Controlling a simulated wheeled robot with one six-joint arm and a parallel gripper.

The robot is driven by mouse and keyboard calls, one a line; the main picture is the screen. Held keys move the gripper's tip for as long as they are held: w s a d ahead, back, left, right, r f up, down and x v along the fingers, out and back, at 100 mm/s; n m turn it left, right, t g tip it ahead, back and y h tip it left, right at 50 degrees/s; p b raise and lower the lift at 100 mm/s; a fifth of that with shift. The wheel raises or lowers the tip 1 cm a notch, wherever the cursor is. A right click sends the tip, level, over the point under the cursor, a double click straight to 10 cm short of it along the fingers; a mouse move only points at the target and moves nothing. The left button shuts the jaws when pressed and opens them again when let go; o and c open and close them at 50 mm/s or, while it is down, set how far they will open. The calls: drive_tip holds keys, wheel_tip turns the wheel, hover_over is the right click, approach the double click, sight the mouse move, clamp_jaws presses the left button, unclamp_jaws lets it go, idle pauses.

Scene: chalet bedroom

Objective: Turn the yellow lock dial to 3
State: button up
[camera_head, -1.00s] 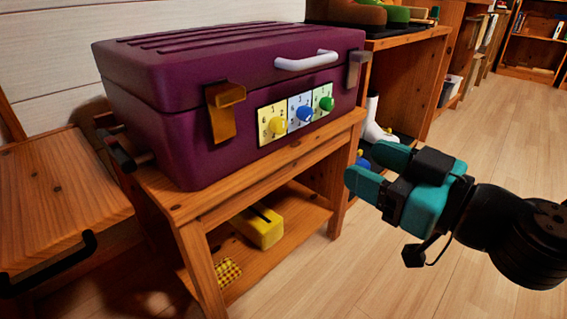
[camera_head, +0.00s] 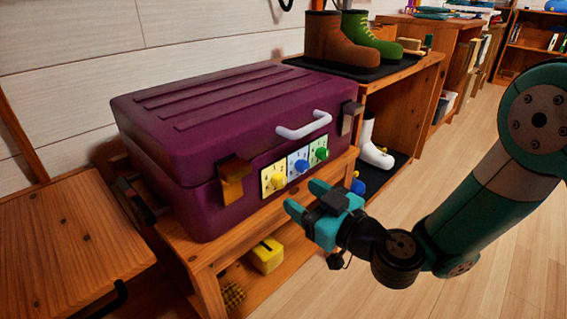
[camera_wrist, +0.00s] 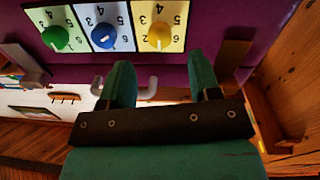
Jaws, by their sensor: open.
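The yellow lock dial (camera_head: 278,181) is a round knob on a pale numbered plate, leftmost of three on the front of a closed purple case (camera_head: 215,105). My gripper (camera_head: 305,198) is open and empty, in front of the case, apart from the dial and slightly right of and below it in the head view. In the wrist view, which is upside down, the yellow dial (camera_wrist: 159,36) lies beyond the gap between my two fingers (camera_wrist: 160,75). Which number the dial points to cannot be read for sure.
The blue dial (camera_head: 301,166) and green dial (camera_head: 321,154) sit close beside the yellow one. A brass latch (camera_head: 233,180) is left of it, and a white handle (camera_head: 304,126) is above. The case stands on a wooden stand (camera_head: 190,255) whose front edge is near my gripper.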

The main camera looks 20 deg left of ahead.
sight(283, 183)
drive_tip(key=shift+p+x, duration=0.65)
drive_tip(key=shift+x, duration=2.4)
drive_tip(key=c, duration=0.9)
